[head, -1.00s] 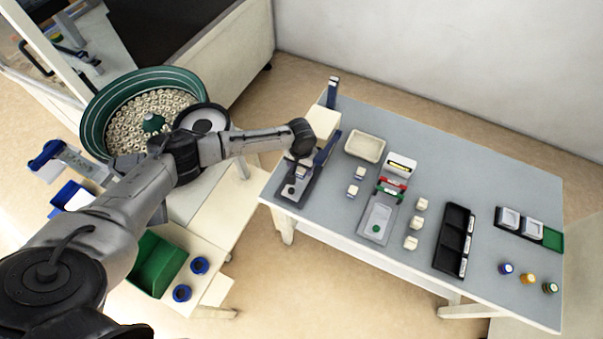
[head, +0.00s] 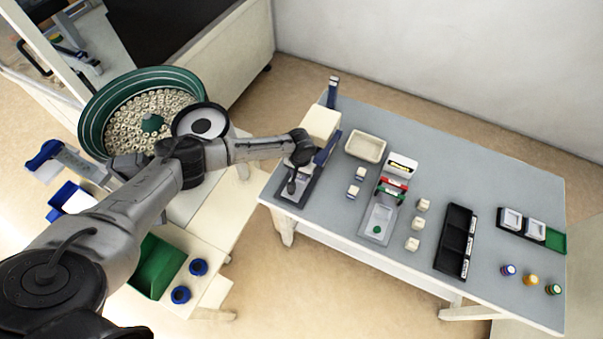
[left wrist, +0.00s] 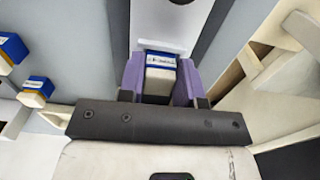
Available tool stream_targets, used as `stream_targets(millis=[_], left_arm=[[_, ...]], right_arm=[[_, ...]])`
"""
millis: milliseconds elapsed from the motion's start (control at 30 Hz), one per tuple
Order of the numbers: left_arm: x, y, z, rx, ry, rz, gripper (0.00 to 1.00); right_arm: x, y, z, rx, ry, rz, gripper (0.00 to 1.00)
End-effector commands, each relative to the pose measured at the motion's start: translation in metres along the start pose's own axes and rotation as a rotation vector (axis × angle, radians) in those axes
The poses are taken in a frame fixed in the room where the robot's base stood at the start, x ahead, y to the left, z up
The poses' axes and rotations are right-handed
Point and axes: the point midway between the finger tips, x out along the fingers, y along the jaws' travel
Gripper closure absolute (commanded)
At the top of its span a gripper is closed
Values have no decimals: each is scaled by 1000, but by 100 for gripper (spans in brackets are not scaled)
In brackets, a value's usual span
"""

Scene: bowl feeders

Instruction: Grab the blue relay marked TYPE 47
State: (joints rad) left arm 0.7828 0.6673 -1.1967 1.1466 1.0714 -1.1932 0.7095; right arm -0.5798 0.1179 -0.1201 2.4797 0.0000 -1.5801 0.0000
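The relay (left wrist: 161,76), with a blue top, a white label and a beige body, sits between my left gripper's purple fingers (left wrist: 161,88) in the left wrist view. Its label is too blurred to read for sure. The fingers lie along both its sides with no clear gap. In the head view my left gripper (head: 299,160) is low over the dark fixture (head: 283,192) at the table's left end and hides the relay. My right gripper is not in view.
A beige tray (head: 366,146), a grey fixture with red and green parts (head: 379,219), beige blocks (head: 414,244) and a black tray (head: 454,240) stand to the right. A beige box (head: 322,123) stands just behind my left gripper. A green bowl feeder (head: 94,126) is at left.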

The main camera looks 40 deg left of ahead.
Motion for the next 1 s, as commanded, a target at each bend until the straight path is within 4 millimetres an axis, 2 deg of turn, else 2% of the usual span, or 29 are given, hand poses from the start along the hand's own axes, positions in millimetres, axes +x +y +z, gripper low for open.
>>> stream_targets(millis=[33,300,633,767,1000], left_arm=[[0,0,0,0,0,0,73],[0,0,0,0,0,0,96],[-8,0,0,1,1,1,96],[-22,0,0,1,1,1,96],[-66,0,-1,1,3,1,96]], right_arm=[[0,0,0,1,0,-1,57],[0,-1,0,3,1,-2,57],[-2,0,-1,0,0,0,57],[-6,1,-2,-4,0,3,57],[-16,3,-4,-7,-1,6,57]])
